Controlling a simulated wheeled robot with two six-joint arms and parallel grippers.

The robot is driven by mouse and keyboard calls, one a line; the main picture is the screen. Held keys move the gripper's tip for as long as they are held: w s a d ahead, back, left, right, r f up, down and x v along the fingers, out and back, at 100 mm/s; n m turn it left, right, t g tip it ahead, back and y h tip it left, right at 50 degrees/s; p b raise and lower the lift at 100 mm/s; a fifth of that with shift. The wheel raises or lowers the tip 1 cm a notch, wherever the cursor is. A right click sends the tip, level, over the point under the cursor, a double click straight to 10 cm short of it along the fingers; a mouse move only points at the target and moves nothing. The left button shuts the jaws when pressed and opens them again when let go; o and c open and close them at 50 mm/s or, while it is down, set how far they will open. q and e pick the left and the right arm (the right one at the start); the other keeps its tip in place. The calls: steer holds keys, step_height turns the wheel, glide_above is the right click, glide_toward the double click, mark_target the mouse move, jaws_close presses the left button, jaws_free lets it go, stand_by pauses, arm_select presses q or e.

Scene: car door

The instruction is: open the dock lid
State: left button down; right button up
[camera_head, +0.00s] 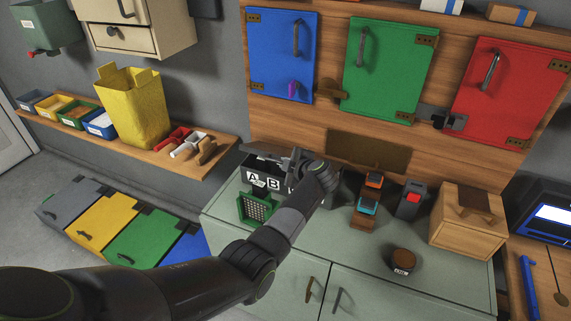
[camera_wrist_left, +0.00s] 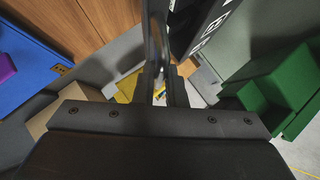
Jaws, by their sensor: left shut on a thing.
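The dock is a dark box with white letters A and B (camera_head: 262,181) on the grey-green counter. My left arm reaches over it and covers its right part. My left gripper (camera_head: 290,158) is at the top of the dock, partly hidden by its own wrist. In the left wrist view the fingers (camera_wrist_left: 163,88) are shut on a thin grey bar handle (camera_wrist_left: 158,45). The black lettered dock face (camera_wrist_left: 208,28) is just beside the handle. How far the lid is raised is hard to tell. My right gripper is not in view.
A green grid-faced box (camera_head: 256,208) sits in front of the dock. Orange and blue devices (camera_head: 370,195), a red-button device (camera_head: 411,199) and a wooden box (camera_head: 467,222) stand to the right. Blue, green and red doors hang above. The front middle of the counter is mostly clear.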

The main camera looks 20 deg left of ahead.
arm_select(q)
steer(key=shift+w+r+p, duration=0.25)
steer(key=shift+w+r, duration=0.05)
steer(key=shift+r, duration=0.2)
steer(key=shift+w+r+p, duration=0.2)
steer(key=shift+w+r, duration=0.05)
steer(key=shift+r, duration=0.2)
steer(key=c, duration=1.5)
jaws_free()
steer(key=shift+w, duration=0.1)
